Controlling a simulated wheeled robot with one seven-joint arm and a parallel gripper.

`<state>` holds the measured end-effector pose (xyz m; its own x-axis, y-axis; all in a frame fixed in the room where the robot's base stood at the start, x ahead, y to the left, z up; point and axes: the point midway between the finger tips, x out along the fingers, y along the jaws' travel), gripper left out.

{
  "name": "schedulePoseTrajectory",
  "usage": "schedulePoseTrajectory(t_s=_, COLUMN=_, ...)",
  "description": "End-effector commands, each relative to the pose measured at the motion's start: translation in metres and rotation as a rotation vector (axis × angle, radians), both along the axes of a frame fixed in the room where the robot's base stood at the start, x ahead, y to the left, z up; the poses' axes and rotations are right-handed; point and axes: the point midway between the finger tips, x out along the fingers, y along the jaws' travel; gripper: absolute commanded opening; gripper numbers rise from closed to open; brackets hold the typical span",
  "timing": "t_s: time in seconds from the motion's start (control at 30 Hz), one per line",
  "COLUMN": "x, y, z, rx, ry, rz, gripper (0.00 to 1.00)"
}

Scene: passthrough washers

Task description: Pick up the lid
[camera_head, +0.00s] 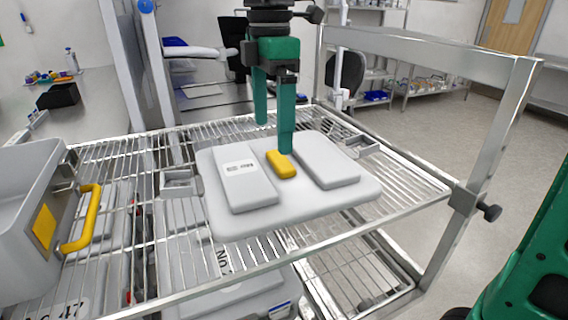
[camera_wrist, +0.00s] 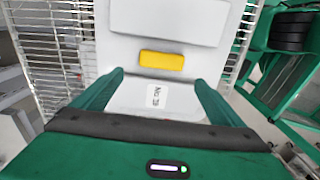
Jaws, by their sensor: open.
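The lid (camera_head: 228,218) is a light grey plate with rounded corners, lying flat on the wire rack. It has two raised grey panels, and a yellow block-like handle (camera_head: 281,164) stands between them. One panel bears a white label. My gripper (camera_head: 274,136) is above the lid with its green fingers pointing down, one fingertip close to the yellow handle. In the wrist view the gripper (camera_wrist: 160,82) is open and its fingers are spread wide. The yellow handle (camera_wrist: 162,60) shows just beyond the fingertips, with nothing held. I cannot tell whether a fingertip touches the lid.
A grey bin (camera_head: 25,200) with a yellow handle (camera_head: 84,218) stands on the rack at the left. The rack's metal frame (camera_head: 500,110) rises at the right. More grey containers sit on the level below. Open floor lies to the right.

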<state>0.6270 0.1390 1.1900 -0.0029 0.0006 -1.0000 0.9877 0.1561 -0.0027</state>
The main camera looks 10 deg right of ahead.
Motion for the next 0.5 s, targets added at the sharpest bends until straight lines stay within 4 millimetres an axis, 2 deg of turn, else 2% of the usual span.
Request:
schedulePoseTrajectory(t_s=0.27, x=0.000, y=0.001, z=-0.019, rx=-0.001, ry=-0.001, rz=0.003, gripper=0.92)
schedulePoseTrajectory(t_s=0.5, x=0.001, y=0.000, z=-0.053, rx=-0.002, ry=0.001, rz=0.004, gripper=0.92)
